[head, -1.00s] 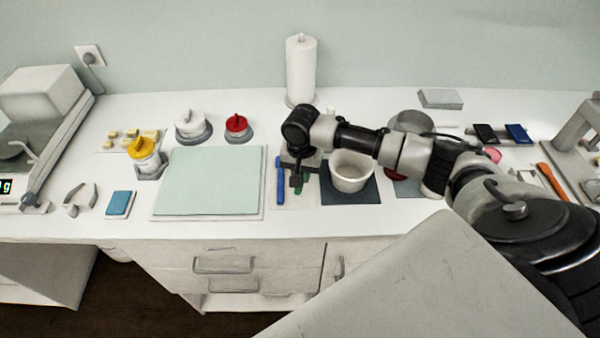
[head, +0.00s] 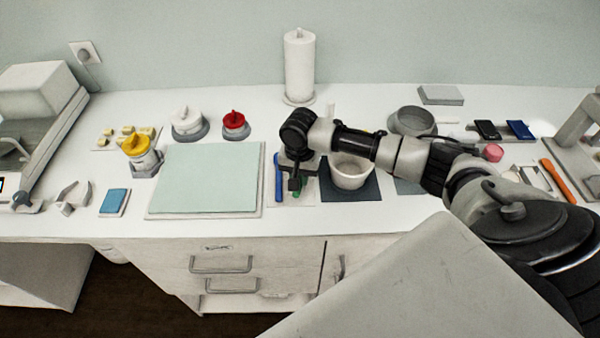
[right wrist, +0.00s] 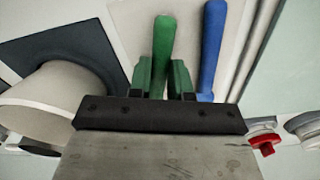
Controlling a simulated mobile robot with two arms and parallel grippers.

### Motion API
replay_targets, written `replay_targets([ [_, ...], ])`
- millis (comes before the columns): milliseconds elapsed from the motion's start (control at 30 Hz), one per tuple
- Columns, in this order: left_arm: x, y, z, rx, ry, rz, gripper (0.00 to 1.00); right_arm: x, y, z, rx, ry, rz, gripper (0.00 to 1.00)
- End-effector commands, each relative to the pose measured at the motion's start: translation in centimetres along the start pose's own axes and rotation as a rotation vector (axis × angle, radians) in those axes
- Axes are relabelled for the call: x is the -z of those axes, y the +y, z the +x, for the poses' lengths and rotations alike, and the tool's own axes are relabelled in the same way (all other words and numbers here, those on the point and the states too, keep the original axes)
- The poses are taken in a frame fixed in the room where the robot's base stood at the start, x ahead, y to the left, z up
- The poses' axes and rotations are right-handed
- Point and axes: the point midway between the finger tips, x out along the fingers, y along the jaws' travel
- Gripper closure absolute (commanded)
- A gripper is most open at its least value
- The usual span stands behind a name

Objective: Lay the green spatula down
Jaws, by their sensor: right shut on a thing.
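The green spatula (right wrist: 163,48) shows in the right wrist view as a green handle between my right gripper's fingers (right wrist: 162,80). My right gripper (head: 294,184) is shut on it, low over a pale mat (head: 289,201). In the head view only a little green shows beside the fingers. The blue spatula (head: 279,176) lies on the same mat just left of it, roughly parallel, and also shows in the right wrist view (right wrist: 212,45). Whether the green spatula touches the mat I cannot tell. Its far end is hidden. My left gripper is not in view.
A white bowl (head: 350,174) stands on a dark mat (head: 352,196) to the right, close to the gripper. A pale green board (head: 206,178) lies to the left. A paper roll (head: 300,66) stands behind. The counter's front strip is clear.

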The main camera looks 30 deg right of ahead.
Motion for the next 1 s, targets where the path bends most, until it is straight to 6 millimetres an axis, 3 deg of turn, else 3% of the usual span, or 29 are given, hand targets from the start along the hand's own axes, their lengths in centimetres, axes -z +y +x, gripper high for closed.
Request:
replay_targets([
  [933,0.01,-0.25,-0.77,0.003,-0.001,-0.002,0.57,0.02,0.03,0.89,0.001,0.0,0.0,1.0],
  [967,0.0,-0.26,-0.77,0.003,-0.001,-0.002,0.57,0.02,0.03,0.89,0.001,0.0,0.0,0.78],
  [1000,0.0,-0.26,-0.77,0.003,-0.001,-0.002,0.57,0.01,0.03,0.89,0.001,0.0,0.0,0.72],
])
